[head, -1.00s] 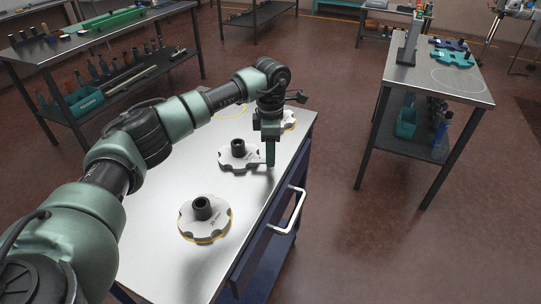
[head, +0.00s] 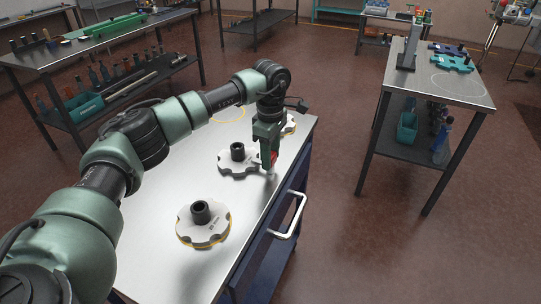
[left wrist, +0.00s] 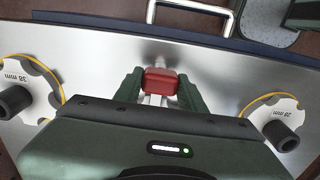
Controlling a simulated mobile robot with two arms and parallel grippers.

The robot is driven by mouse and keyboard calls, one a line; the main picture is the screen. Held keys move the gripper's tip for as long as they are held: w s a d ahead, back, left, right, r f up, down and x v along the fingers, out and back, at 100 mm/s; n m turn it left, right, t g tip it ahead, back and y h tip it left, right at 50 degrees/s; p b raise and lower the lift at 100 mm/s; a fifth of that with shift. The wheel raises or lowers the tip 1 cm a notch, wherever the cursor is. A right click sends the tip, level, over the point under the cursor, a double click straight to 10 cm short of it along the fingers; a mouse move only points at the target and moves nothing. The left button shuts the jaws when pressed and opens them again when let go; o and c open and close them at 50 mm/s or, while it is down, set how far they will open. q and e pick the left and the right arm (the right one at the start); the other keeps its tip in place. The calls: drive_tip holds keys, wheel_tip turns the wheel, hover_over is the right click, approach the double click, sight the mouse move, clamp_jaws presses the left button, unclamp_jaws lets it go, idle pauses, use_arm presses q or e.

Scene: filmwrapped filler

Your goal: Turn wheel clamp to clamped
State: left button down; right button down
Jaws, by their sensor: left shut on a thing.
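My left gripper (head: 270,158) points down at the right side of the metal bench top, beside the middle star wheel (head: 238,160). Its green fingers are shut on a red block (head: 274,158), which looks like the wheel clamp's handle. In the left wrist view the red block (left wrist: 160,82) sits between both fingers (left wrist: 158,88), with pale metal parts just below it. The rest of the clamp is hidden by the gripper. My right gripper is not in view.
A near star wheel (head: 203,224) and a partly hidden far one (head: 290,123) stand on the bench (head: 160,220). A drawer handle (head: 289,216) sticks out on the bench's right side. A side table (head: 436,86) stands right, across open floor.

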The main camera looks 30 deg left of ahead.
use_arm(q)
drive_tip(key=shift+r, duration=0.1)
drive_tip(key=c, duration=0.8)
unclamp_jaws()
drive_tip(key=shift+c, duration=0.2)
wheel_tip(320, 180, up, 8)
drive_tip(key=shift+f+b, duration=0.1)
drive_tip(key=shift+b, duration=0.55)
